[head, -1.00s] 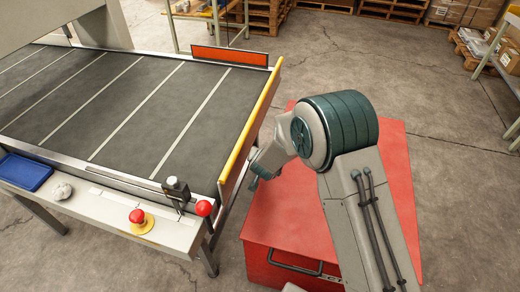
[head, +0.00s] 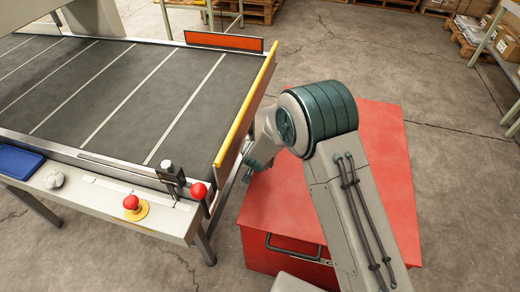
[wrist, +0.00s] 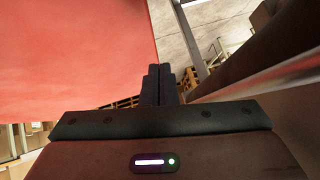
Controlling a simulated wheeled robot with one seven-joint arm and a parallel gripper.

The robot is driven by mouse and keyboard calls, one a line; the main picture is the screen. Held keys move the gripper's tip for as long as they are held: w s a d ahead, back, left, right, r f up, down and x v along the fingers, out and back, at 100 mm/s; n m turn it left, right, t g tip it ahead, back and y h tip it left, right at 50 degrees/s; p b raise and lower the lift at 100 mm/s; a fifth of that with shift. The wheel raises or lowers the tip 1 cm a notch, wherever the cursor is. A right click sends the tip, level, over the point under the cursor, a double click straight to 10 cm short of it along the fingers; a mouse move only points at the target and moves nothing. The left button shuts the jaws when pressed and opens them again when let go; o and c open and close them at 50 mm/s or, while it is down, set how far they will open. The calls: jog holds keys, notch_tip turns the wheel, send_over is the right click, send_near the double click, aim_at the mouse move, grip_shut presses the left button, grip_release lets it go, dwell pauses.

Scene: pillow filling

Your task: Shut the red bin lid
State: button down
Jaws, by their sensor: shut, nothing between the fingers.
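The red bin (head: 262,258) stands at the right end of the conveyor, with a black handle on its front wall. Its flat red lid (head: 385,150) lies over the top, and no opening shows; my arm covers its middle, so I cannot tell whether it is fully seated. My gripper (head: 249,172) is over the lid's left side, near the conveyor's yellow rail. In the wrist view, my gripper (wrist: 158,84) has its dark fingers together and empty. The red lid (wrist: 75,55) fills the upper left there, its edge close to the fingertips; contact is unclear.
The conveyor (head: 120,90) with its yellow side rail (head: 245,105) stands close on the left. A red stop button (head: 131,202) and a blue tray (head: 20,162) are on its front ledge. Concrete floor right of the bin is clear; pallets and a shelf stand farther back.

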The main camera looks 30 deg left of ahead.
jog(key=p+v, duration=0.1)
jog(key=v, duration=1.3)
jog(key=w+d+r+g+p, duration=0.1)
jog(key=d+r+g+p, duration=0.2)
jog(key=d+r, duration=1.4)
jog(key=s+d+r+g+h, duration=0.1)
jog(key=s+d, duration=0.3)
jog(key=d, duration=0.4)
jog(key=s+d+r+g+h+p, duration=0.1)
jog(key=s+d+r, duration=0.2)
jog(key=s+d, duration=0.2)
jog(key=s+d+r+m+h+p, duration=0.1)
jog(key=s+d, duration=0.4)
jog(key=d, duration=0.5)
jog(key=shift+s+d+r+g+h, duration=0.25)
jog(key=shift+d+r+g+h, duration=0.05)
jog(key=shift+r+g+h, duration=0.15)
